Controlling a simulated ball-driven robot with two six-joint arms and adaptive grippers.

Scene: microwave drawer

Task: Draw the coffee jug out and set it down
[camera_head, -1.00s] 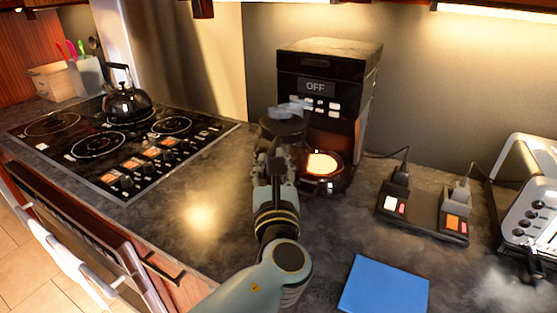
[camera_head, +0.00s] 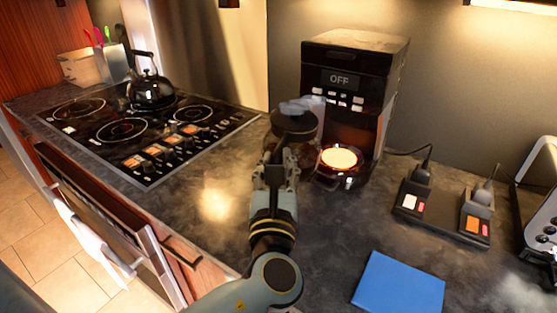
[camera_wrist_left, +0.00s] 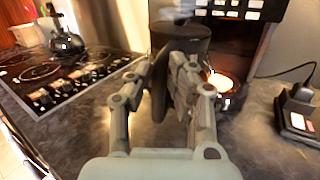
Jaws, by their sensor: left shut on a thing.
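The coffee jug (camera_head: 292,122) has a dark round lid and a dark body. It is upright in front of the left side of the coffee maker (camera_head: 352,75), clear of the glowing hot plate (camera_head: 339,158). My left gripper (camera_head: 275,165) is shut on its handle, which the fingers mostly hide. In the left wrist view the jug (camera_wrist_left: 182,38) is just beyond my fingers (camera_wrist_left: 165,75). I cannot tell if its bottom touches the counter. My right gripper is in neither view.
The stove (camera_head: 135,130) with a black kettle (camera_head: 150,90) is at the left. A blue mat (camera_head: 400,282) lies at the front right. A socket strip (camera_head: 442,212) and a toaster (camera_head: 542,205) are at the right. Counter (camera_head: 335,225) between gripper and mat is bare.

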